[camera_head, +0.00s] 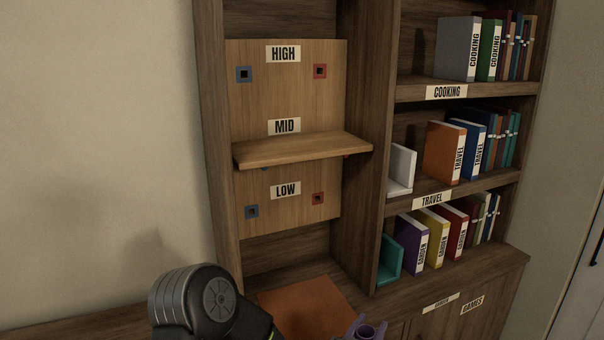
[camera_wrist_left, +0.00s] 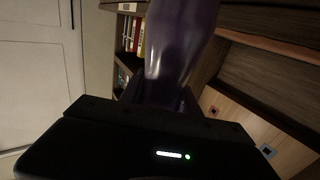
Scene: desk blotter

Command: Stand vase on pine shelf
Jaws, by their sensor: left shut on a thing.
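The purple vase shows at the bottom edge of the head view (camera_head: 367,331), with only its open rim and upper part visible. In the left wrist view the vase (camera_wrist_left: 180,45) stands up out of my left gripper (camera_wrist_left: 172,105), which is shut on it. In the head view my left arm comes in at the bottom, and the gripper itself is below the frame. The pine shelf (camera_head: 300,148) is mounted at the MID level of a pine back panel (camera_head: 290,103). The shelf's top is bare. My right gripper is in neither view.
An orange-brown blotter (camera_head: 305,305) lies on the desk surface below the panel. To the right, bookcase bays hold books, a white bookend (camera_head: 401,170) and a teal bookend (camera_head: 389,260). A dark wood upright (camera_head: 366,120) stands between the panel and the books.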

